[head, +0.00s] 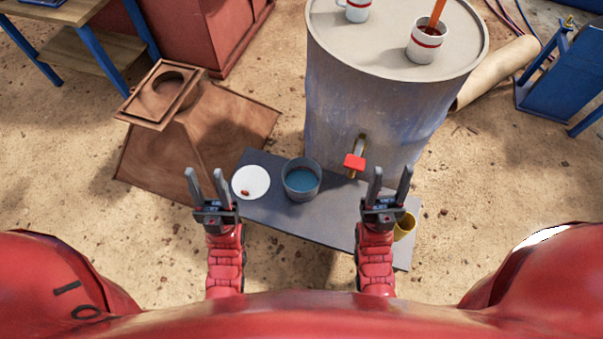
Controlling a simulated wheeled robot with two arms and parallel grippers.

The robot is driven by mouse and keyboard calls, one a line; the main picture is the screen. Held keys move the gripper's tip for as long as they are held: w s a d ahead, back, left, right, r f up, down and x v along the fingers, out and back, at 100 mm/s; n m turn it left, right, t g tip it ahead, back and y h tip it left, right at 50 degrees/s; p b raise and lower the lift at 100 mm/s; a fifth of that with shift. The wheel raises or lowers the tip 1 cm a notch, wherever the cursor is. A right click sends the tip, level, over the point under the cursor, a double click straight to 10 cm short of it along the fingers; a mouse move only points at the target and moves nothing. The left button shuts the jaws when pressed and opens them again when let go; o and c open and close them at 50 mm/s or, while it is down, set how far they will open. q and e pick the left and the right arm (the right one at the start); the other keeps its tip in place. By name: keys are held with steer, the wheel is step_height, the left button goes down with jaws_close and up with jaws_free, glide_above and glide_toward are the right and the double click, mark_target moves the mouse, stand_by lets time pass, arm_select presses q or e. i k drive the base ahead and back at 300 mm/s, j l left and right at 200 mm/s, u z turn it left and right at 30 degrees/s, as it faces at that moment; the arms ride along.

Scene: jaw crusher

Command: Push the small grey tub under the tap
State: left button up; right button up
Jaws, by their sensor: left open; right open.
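The small grey tub (301,180) stands upright on a dark grey board (320,222), with something blue inside it. The tap (355,161), with a red handle, sticks out of the front of a big grey drum (365,110). The tub is to the left of the tap, not beneath it. My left gripper (207,183) is open and empty, left of the white plate and the tub. My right gripper (390,184) is open and empty, just right of the tap and over the board.
A white plate (251,180) with a small reddish bit lies left of the tub. A yellow cup (404,227) stands at the board's right end, partly behind my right gripper. White mugs (426,41) stand on the drum. A rusty hopper (197,135) stands at left.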

mark_target(302, 176)
steer(key=i+j, duration=0.1)
steer(key=j, duration=0.3)
steer(key=i+j+z, duration=0.1)
steer(key=j, duration=0.7)
steer(key=i+z, duration=0.05)
